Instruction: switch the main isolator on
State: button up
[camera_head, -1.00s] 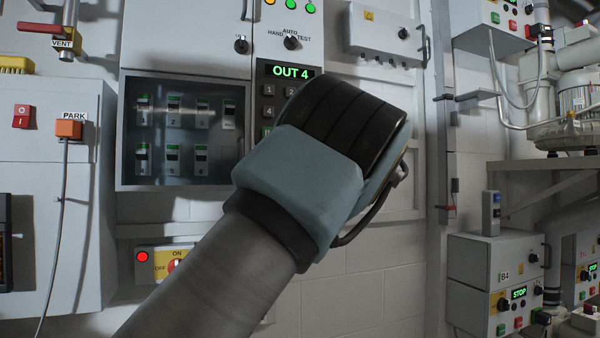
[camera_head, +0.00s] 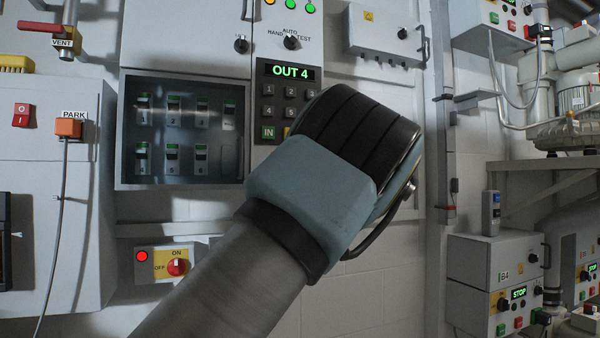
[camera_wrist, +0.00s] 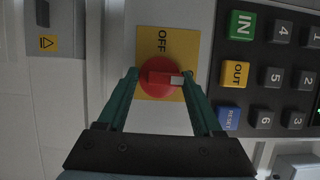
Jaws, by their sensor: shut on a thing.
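A red rotary knob (camera_wrist: 158,79) sits on a yellow plate (camera_wrist: 147,53) marked OFF in the wrist view. Its handle lies across the picture, its white tip pointing right, toward the keypad. My gripper (camera_wrist: 161,76) has a green finger on each side of the knob and is shut on it. In the head view my arm's end hides this knob and the fingers, below the keypad. Another red knob (camera_head: 177,267) on a yellow plate with OFF and ON shows lower left, its white mark up at ON. I cannot tell which is the main isolator.
The keypad (camera_head: 285,103) under the OUT 4 display is close to my gripper; its buttons also show in the wrist view (camera_wrist: 275,78). A window with several breakers (camera_head: 185,130) is to the left. A lit red lamp (camera_head: 142,256) is beside the lower knob.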

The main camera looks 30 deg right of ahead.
jog(key=o, duration=1.4)
jog(key=shift+c, duration=0.2)
jog(key=v, duration=1.1)
jog(key=shift+b, duration=0.4)
jog(key=shift+w, duration=0.1)
